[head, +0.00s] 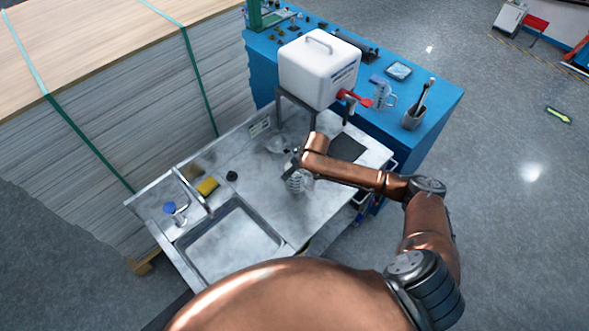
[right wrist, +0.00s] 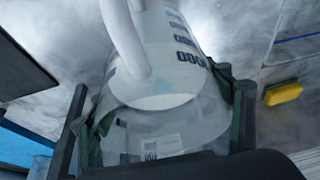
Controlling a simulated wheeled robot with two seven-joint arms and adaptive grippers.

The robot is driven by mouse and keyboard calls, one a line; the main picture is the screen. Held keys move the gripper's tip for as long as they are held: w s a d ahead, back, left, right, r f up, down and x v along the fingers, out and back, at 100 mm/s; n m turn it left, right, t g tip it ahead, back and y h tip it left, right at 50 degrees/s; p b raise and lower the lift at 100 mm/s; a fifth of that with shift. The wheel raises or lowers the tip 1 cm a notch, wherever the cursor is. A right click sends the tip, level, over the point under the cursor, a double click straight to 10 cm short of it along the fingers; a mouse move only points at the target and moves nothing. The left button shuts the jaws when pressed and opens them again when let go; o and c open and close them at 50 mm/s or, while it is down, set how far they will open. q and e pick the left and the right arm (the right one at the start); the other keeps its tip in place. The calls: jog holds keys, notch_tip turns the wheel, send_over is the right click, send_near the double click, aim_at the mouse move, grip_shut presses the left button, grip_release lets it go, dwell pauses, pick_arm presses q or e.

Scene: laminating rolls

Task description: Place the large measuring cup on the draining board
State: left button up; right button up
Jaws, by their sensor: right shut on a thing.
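The large measuring cup (right wrist: 165,85) is clear, with dark printed scale marks and a pale handle. It fills the middle of the right wrist view. My right gripper (right wrist: 162,112) is shut on it, with a finger on each side of the body. In the head view the cup (head: 298,182) shows just below my right gripper (head: 295,164), over the grey metal draining board (head: 262,200) right of the sink. I cannot tell whether its base touches the board. My left gripper is not in view.
The sink basin (head: 232,245) lies left of the board, with a yellow sponge (head: 207,186) and tap behind. A white water container (head: 318,70) stands behind my arm. A smaller measuring jug (head: 382,93) and a grey holder (head: 413,118) stand on the blue bench (head: 440,95).

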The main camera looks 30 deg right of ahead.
jog(key=shift+w, duration=0.1)
jog(key=o, duration=2.1)
jog(key=shift+f, duration=0.15)
jog(key=shift+c, duration=0.2)
jog(key=b+v, duration=0.1)
jog(key=v, duration=1.1)
